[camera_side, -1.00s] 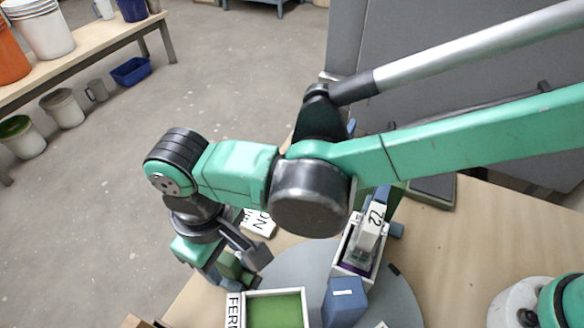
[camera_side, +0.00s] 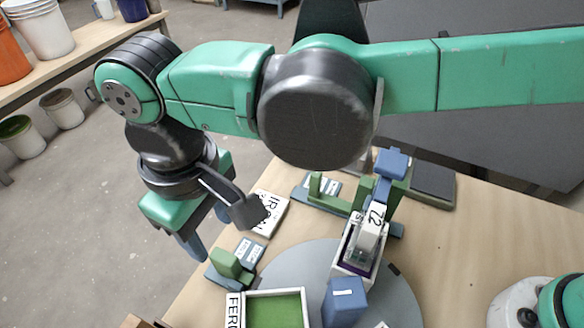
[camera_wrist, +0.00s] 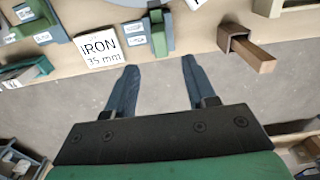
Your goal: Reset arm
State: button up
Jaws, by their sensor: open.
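My gripper (camera_wrist: 158,92) is open and empty in the wrist view, its two blue-grey fingers apart over the bare floor just off the table's edge. In the side view my gripper (camera_side: 195,240) hangs at the left of the table, its fingers partly hidden behind the wrist. A white card reading "IRON" (camera_wrist: 100,50) lies on the table near the left finger in the wrist view; it also shows in the side view (camera_side: 268,212). A green block on a blue labelled base (camera_side: 228,264) stands near the table's left edge, apart from the fingers.
A grey round plate (camera_side: 290,258) carries a white-rimmed green tray (camera_side: 277,308), a blue block (camera_side: 344,302) and a white box with a "22" tag (camera_side: 376,218). A brown channel-shaped piece (camera_wrist: 250,52) juts from the table edge. Floor (camera_side: 120,215) left of the table is clear.

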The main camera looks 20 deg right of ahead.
jog(key=w+d+r+m+t+y, duration=0.1)
jog(key=w+d+r+m, duration=0.15)
jog(key=w+d, duration=0.45)
jog(key=s+d+m+t, duration=0.2)
jog(key=d+m+t, duration=0.1)
jog(key=d, duration=1)
jog(key=s+d+m+t+h, duration=0.1)
jog(key=s+d+m+t, duration=0.1)
jog(key=d, duration=1.2)
jog(key=shift+s+d+m+t, duration=0.25)
jog(key=shift+m+t, duration=0.35)
jog(key=shift+m, duration=0.15)
